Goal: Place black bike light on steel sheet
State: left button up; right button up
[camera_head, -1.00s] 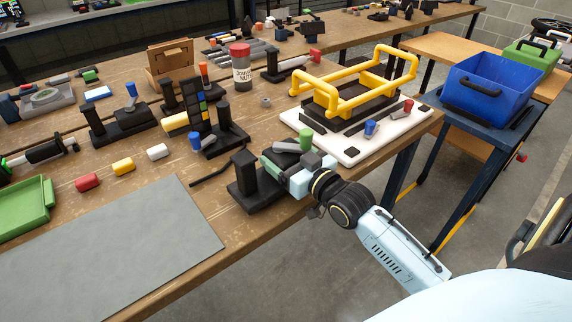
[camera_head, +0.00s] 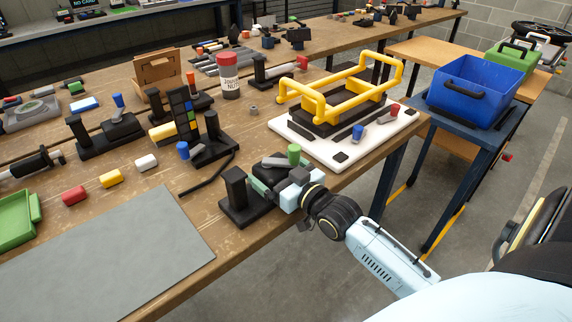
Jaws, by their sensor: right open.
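The steel sheet (camera_head: 118,262) is a flat grey plate lying at the front left of the wooden bench, with nothing on its visible part. My right gripper (camera_head: 264,189) is open low over the bench's front edge, beside a black upright stand (camera_head: 236,190). A clamp with a green-tipped handle (camera_head: 294,153) shows just behind the gripper. I cannot single out the black bike light; several small black parts crowd this area, and the gripper hides some of the bench. My left gripper is out of view.
A white board (camera_head: 385,141) with a yellow-handled frame (camera_head: 345,82) stands right of the gripper. A green tray (camera_head: 14,222) is at the left. A blue bin (camera_head: 478,90) stands at right.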

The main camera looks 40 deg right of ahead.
jog(key=shift+s+f+b, duration=0.15)
jog(key=shift+s+b, duration=0.15)
jog(key=shift+b, duration=0.05)
jog(key=s+d+p, duration=0.1)
jog(key=s, duration=1.1)
jog(key=shift+s, duration=0.35)
notch_tip(320, 180, down, 19)
jog(key=s+d+g+h, duration=0.2)
jog(key=g, duration=0.2)
jog(key=s+a+f+g, duration=0.2)
jog(key=s+f+g, duration=0.2)
jog(key=s+f, duration=0.4)
jog(key=s+a+f+g, duration=0.2)
jog(key=s+f+g, duration=0.3)
jog(key=f, duration=1.3)
jog(key=s, duration=0.4)
jog(key=shift+s+a, duration=0.15)
jog(key=shift+s, duration=0.05)
jog(key=s+a+f+g, duration=0.1)
jog(key=s+f, duration=0.1)
jog(key=s, duration=0.2)
jog(key=s+a+f+n+g, duration=0.1)
jog(key=s, duration=0.3)
jog(key=s+f+g, duration=0.2)
jog(key=s, duration=0.2)
jog(key=shift+a+f, duration=0.3)
jog(key=shift+a, duration=0.1)
